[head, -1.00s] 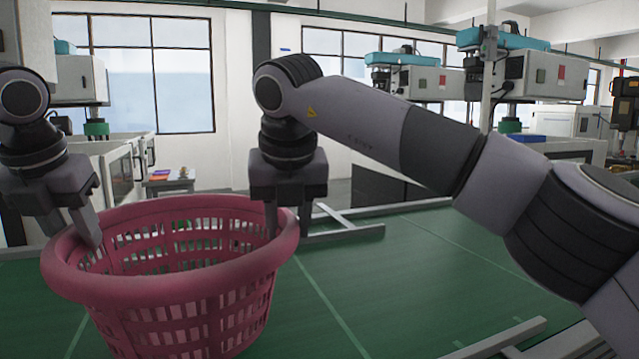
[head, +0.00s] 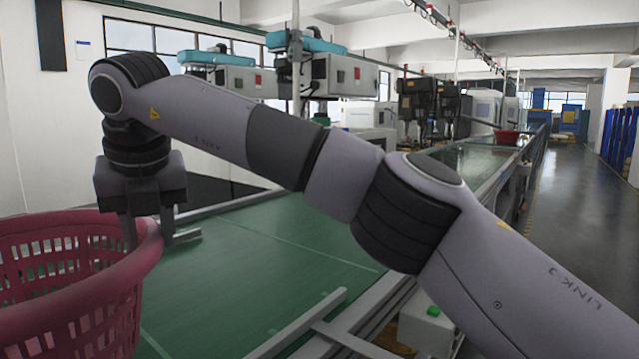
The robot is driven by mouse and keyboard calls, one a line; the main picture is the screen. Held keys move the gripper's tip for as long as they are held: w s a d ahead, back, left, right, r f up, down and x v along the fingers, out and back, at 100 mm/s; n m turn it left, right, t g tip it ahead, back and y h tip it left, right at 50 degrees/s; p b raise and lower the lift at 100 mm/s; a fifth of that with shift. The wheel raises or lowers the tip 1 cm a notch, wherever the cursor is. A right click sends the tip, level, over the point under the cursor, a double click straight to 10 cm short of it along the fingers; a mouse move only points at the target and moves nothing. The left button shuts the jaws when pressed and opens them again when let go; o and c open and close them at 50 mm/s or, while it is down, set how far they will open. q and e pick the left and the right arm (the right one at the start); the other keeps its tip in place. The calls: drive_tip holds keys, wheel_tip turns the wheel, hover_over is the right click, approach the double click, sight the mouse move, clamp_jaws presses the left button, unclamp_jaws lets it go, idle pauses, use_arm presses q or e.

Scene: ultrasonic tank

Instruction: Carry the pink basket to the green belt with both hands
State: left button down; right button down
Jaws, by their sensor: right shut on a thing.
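The pink basket (head: 88,318) is at the lower left of the head view, cut off by the left and bottom edges. It is a round, slotted tub with a thick rim. My right gripper (head: 149,226) points down and is shut on its right rim, one finger inside and one outside. My left gripper is out of view. The green belt (head: 255,262) stretches behind and to the right of the basket. The basket's bottom is out of view, so I cannot tell whether it touches the belt.
Metal rails (head: 300,322) edge the belt at the front. Machines with teal tops (head: 310,42) stand behind it. A small red basket (head: 506,136) is far down the line. A clear grey aisle (head: 570,205) lies at the right. The belt's middle is bare.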

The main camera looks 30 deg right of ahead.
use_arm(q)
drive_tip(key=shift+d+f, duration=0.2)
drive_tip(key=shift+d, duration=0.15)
use_arm(e)
drive_tip(key=shift+s+a+f, duration=0.15)
drive_tip(key=shift+a+f, duration=0.05)
drive_tip(key=shift+a, duration=0.1)
